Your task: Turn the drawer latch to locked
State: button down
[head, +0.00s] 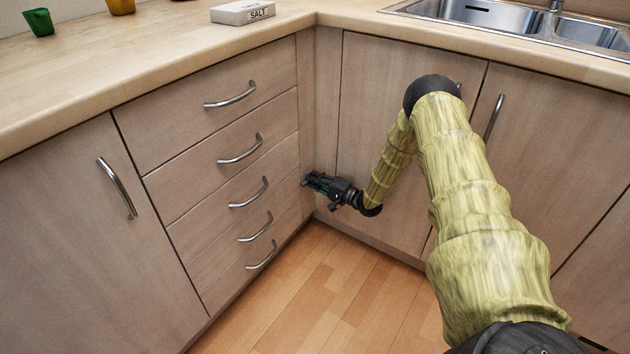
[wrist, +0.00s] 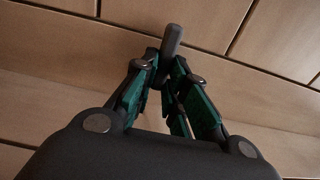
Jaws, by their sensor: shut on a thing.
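The drawer latch (wrist: 173,36) shows in the wrist view as a short dark grey lever, standing slightly tilted against the wooden front. My gripper (wrist: 165,68) is shut on it, with a fingertip on each side of its lower part. The lever's upper end sticks out past the fingertips. In the head view my gripper (head: 309,182) points left at the narrow panel at the right end of the drawer stack. There the latch cannot be made out apart from the dark fingers. Its pivot and any lock marking are hidden.
Several drawers with curved metal handles (head: 240,149) lie left of my gripper. Cupboard doors (head: 390,75) stand close behind my arm. The worktop (head: 150,85) overhangs above, with a salt box (head: 242,12) on it. The wooden floor (head: 300,290) in front is clear.

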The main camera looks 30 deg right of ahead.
jog(key=shift+d, duration=0.1)
jog(key=c, duration=1.4)
grip_release()
jog(key=shift+c, duration=0.2)
jog(key=v, duration=0.7)
jog(key=shift+s, duration=0.3)
jog(key=shift+f, duration=0.1)
